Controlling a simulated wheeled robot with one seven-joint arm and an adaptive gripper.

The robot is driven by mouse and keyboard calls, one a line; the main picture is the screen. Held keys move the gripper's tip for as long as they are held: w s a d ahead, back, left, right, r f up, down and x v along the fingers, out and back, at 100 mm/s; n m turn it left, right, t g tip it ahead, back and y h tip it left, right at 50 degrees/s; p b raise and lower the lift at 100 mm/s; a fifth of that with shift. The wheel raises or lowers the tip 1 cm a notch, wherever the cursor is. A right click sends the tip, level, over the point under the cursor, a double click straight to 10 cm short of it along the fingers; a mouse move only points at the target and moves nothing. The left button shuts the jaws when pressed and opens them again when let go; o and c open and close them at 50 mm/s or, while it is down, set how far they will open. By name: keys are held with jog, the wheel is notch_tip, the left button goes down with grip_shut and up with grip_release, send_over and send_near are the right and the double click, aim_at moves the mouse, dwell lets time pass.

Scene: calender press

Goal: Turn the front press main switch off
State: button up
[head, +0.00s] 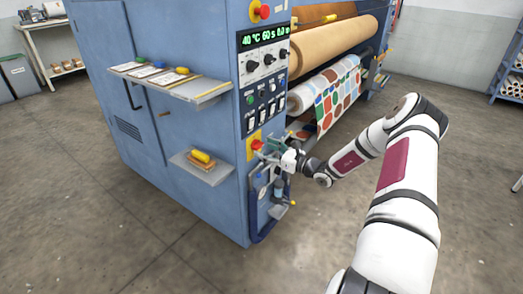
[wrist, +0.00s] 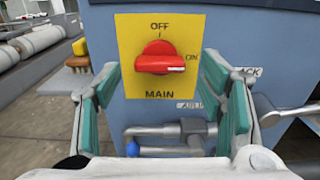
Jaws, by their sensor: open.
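The main switch (wrist: 160,62) is a red rotary knob on a yellow plate (wrist: 132,83) marked OFF at the top, ON at the right and MAIN below. Its handle lies level, with its pale mark toward ON. In the head view the switch (head: 256,145) is low on the front panel of the blue press (head: 185,135). My gripper (wrist: 160,75) is open, its teal-padded fingers to the left and right of the knob with a gap on both sides. It also shows in the head view (head: 274,149), close to the panel. I see no contact with the knob.
Metal pipes (wrist: 165,130) with a blue part run below the plate. Above the switch are panel buttons (head: 262,105), a lit display (head: 264,38) and a red emergency stop (head: 264,12). Shelves (head: 203,168) jut from the press's left side. The floor at right is open.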

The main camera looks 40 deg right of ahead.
aim_at(257, 146)
jog(key=shift+x, duration=1.15)
jog(key=c, duration=1.2)
jog(key=shift+o, duration=0.2)
